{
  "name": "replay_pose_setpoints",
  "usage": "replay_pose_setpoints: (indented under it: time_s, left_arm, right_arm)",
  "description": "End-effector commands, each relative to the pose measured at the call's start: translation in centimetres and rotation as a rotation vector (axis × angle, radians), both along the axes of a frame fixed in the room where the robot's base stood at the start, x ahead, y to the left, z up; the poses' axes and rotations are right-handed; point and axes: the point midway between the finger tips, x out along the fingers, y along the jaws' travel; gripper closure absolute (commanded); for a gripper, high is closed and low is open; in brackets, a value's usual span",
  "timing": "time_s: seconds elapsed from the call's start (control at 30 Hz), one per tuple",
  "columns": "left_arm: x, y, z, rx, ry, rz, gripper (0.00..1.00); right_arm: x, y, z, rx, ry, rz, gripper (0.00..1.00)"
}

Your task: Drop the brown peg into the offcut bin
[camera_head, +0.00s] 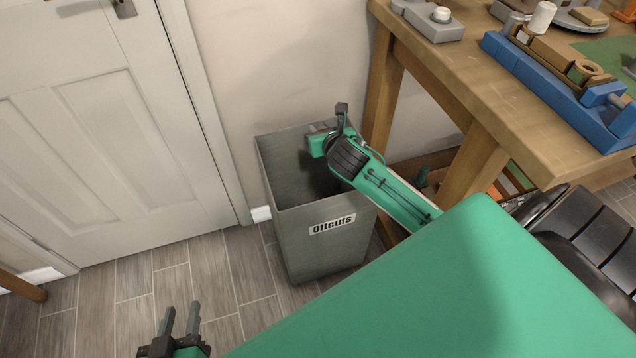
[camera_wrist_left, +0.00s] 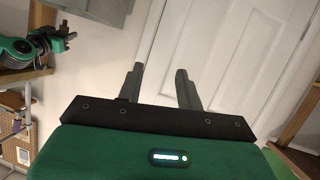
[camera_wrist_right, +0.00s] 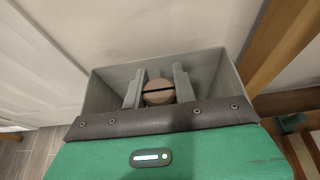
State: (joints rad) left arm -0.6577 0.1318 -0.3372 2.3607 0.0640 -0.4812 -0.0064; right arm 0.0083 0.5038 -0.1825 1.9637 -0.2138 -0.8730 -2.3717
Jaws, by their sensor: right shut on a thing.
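The offcut bin (camera_head: 318,250) is a tall grey open-topped box labelled "Offcuts", standing on the floor against the wall. My right arm reaches over it, and my right gripper (camera_wrist_right: 157,82) points down over the bin's opening. It is shut on the brown peg (camera_wrist_right: 158,93), whose round end with a dark slot shows between the two fingers in the right wrist view. The bin's walls (camera_wrist_right: 105,88) surround the fingers in that view. The peg is hidden in the head view. My left gripper (camera_head: 181,318) is open and empty, low over the floor; its spread fingers show in the left wrist view (camera_wrist_left: 159,82).
A wooden workbench (camera_head: 470,85) stands right of the bin, with a blue rack (camera_head: 555,90) and other parts on top. A white door (camera_head: 90,140) is at the left. The floor (camera_head: 225,285) in front of the door is clear.

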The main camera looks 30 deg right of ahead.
Motion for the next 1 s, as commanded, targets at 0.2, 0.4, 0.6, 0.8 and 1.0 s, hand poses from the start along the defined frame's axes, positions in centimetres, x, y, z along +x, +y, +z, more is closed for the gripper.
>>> replay_pose_setpoints:
  time_s: [0.2, 0.4, 0.6, 0.8, 1.0]
  left_arm:
    - [1.1, -0.6, 1.8, -0.067, -0.162, 0.014, 0.64]
    - [1.5, -0.8, 3.2, -0.111, -0.265, 0.024, 0.64]
    - [1.5, -0.9, 3.8, -0.128, -0.305, 0.028, 0.64]
    - [1.6, -0.9, 3.9, -0.129, -0.308, 0.028, 0.64]
    - [1.5, -0.9, 3.9, -0.129, -0.307, 0.028, 0.64]
  right_arm:
    - [0.0, 0.0, -0.9, 0.002, 0.0, -0.001, 0.94]
    - [0.0, 0.0, -1.3, 0.001, 0.0, 0.0, 0.94]
    - [0.0, 0.0, -1.3, 0.001, 0.0, 0.0, 0.94]
    - [0.0, 0.0, -1.3, 0.001, 0.0, 0.0, 0.94]
    - [0.0, 0.0, -1.3, 0.001, 0.0, 0.0, 0.47]
